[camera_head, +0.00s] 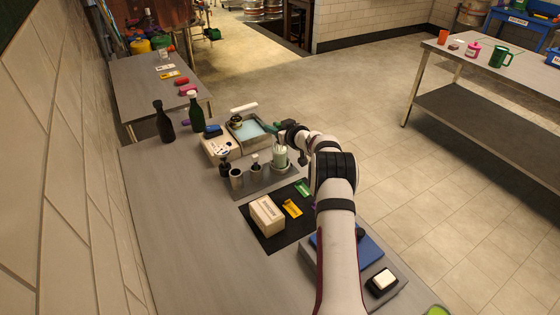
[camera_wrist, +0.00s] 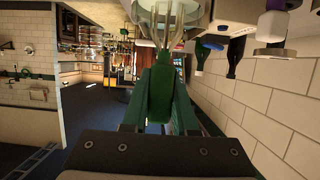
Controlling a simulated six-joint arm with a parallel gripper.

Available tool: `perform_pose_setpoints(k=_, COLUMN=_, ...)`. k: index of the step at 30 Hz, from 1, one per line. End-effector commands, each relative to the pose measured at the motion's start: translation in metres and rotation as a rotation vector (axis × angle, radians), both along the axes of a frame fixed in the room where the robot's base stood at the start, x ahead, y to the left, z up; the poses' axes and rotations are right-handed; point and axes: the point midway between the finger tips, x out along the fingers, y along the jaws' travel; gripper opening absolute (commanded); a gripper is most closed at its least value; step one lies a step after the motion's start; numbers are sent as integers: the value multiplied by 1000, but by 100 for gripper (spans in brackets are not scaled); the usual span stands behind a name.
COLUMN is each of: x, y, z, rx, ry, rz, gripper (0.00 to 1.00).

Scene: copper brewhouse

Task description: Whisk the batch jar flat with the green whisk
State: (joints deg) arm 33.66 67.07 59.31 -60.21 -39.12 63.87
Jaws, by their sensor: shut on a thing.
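My gripper (camera_head: 280,128) is shut on the green whisk (camera_wrist: 162,92). In the wrist view the green handle lies between the fingers and the pale wire loops (camera_wrist: 166,22) point away at the top edge. In the head view only a bit of green (camera_head: 269,128) shows, beside a steel tray of light blue liquid (camera_head: 250,131). A clear jar with pale green contents (camera_head: 280,158), seemingly the batch jar, stands upright on the grey rack nearer the camera than my gripper. The whisk is apart from the jar. The state of the jar's surface is too small to tell.
Several small holders (camera_head: 236,178) stand left of the jar. A cream box (camera_head: 267,216) sits on a black mat (camera_head: 275,243) with yellow and green cards. Two dark bottles (camera_head: 196,112) stand at the far left. A blue pad (camera_head: 362,252) lies near my arm. The bench's left side is clear.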

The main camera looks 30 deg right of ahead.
Motion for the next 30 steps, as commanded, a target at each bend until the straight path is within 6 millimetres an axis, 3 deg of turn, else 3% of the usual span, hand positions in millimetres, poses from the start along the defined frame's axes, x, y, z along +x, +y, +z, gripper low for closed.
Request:
perform_pose_setpoints(k=11, x=-5, y=-1, z=3, rx=-1, ry=-1, rz=-1, gripper=0)
perform_pose_setpoints(k=30, x=-5, y=-1, z=75, rx=-2, ry=-1, rz=-2, gripper=0)
